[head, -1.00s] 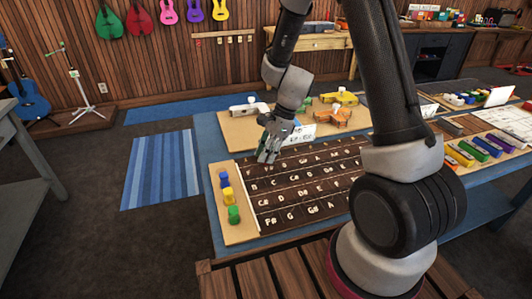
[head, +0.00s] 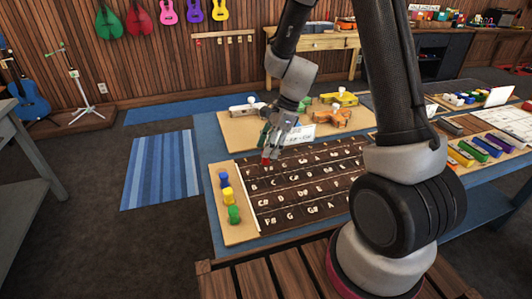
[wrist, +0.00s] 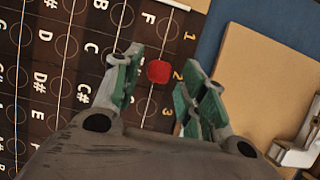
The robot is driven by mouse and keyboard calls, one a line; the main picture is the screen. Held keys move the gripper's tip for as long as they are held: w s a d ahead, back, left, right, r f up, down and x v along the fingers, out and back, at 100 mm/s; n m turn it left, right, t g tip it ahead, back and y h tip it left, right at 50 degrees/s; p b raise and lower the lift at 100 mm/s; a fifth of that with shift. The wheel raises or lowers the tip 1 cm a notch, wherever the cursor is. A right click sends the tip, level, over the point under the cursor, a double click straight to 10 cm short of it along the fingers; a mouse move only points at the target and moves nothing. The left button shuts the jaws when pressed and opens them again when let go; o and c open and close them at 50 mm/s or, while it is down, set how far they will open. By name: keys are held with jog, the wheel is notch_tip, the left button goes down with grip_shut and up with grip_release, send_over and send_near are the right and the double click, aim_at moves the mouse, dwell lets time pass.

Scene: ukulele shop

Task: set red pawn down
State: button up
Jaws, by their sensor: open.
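The red pawn (head: 265,161) stands on the dark fretboard mat (head: 315,195), at its far left part. In the wrist view the red pawn (wrist: 158,71) shows from above, beside the printed 2 near the mat's edge. My gripper (head: 273,146) is just above the pawn in the head view. In the wrist view my gripper (wrist: 163,58) is open, with one finger on each side of the pawn and gaps between them and it. The pawn's base is too small to tell.
Blue (head: 224,179), yellow (head: 228,196) and green (head: 233,214) pawns stand on the wooden strip left of the mat. A wooden board (head: 236,130) with a white card (head: 300,132) and an orange piece (head: 331,117) lies behind. Coloured blocks (head: 476,153) sit at right.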

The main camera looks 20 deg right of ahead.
jog(key=s+d+r+n+t+h, duration=0.1)
jog(key=s+d+r+n, duration=0.15)
jog(key=r, duration=0.55)
jog(key=s+d+r+n, duration=0.2)
jog(key=s+d+r, duration=0.15)
jog(key=r, duration=0.45)
jog(key=s+d+r+n+t+h, duration=0.1)
jog(key=s+d+r+n, duration=0.3)
jog(key=s+n, duration=0.2)
jog(key=s+d+r+n+t+h, duration=0.2)
jog(key=s+d+r+n, duration=0.2)
jog(key=s+n, duration=0.3)
jog(key=s, duration=0.4)
jog(key=shift+r+h, duration=0.15)
jog(key=shift+h, duration=0.15)
